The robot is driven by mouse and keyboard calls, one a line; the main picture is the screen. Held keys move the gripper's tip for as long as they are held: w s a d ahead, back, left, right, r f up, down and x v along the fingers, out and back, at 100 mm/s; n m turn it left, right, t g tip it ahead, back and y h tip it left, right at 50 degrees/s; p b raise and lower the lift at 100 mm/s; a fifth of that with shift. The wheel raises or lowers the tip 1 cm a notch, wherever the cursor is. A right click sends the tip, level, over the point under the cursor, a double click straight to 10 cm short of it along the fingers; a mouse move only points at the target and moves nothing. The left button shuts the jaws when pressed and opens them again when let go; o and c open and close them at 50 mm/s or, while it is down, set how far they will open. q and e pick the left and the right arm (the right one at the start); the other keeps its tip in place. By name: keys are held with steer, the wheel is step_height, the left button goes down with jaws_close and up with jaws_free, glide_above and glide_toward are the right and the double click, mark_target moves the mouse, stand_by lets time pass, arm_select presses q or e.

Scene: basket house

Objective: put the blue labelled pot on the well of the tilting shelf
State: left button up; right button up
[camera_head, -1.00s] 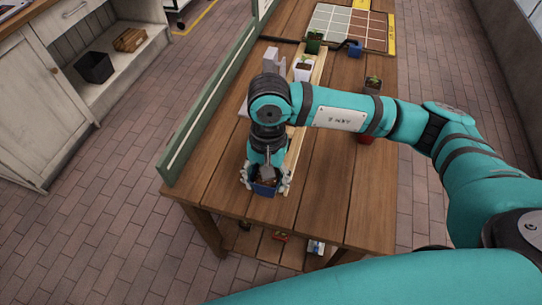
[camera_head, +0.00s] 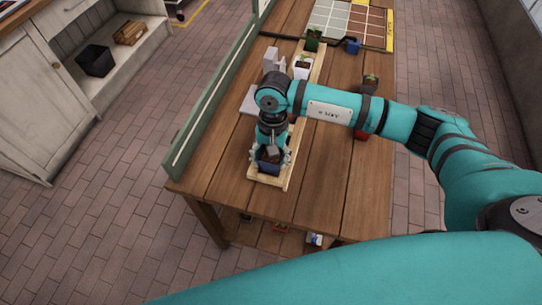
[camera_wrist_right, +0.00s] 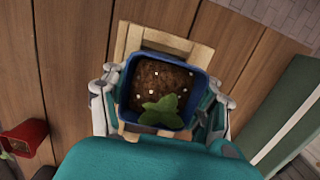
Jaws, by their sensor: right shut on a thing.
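The blue pot (camera_head: 268,168) holds dark soil and a green seedling. It sits between the fingers of my right gripper (camera_head: 270,158), which is shut on it. The wrist view shows the pot (camera_wrist_right: 195,72) from above with a finger on either side; I cannot make out its label. The tilting shelf (camera_head: 285,183) is a long pale wooden frame along the table's left side. The pot is over its near end, and the frame's end bar (camera_wrist_right: 165,42) shows beside the pot in the wrist view. I cannot tell whether the pot touches the shelf. My left gripper is not in view.
A white pot with a seedling (camera_head: 302,69) and a green pot (camera_head: 313,40) stand farther along the shelf. A dark pot (camera_head: 370,83) and a red pot (camera_head: 361,134) are to the right. A green board (camera_head: 215,105) edges the table's left side. The near right tabletop is clear.

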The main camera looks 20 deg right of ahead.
steer(key=shift+f, duration=0.1)
steer(key=o, duration=1.4)
steer(key=r+b, duration=0.1)
steer(key=r, duration=0.2)
steer(key=w+r+b, duration=0.1)
steer(key=r, duration=0.3)
steer(key=r+b, duration=0.1)
steer(key=r, duration=0.3)
steer(key=shift+w+d+r, duration=0.1)
steer(key=shift+w+d, duration=0.05)
steer(key=shift+d, duration=0.2)
steer(key=shift+r, duration=0.5)
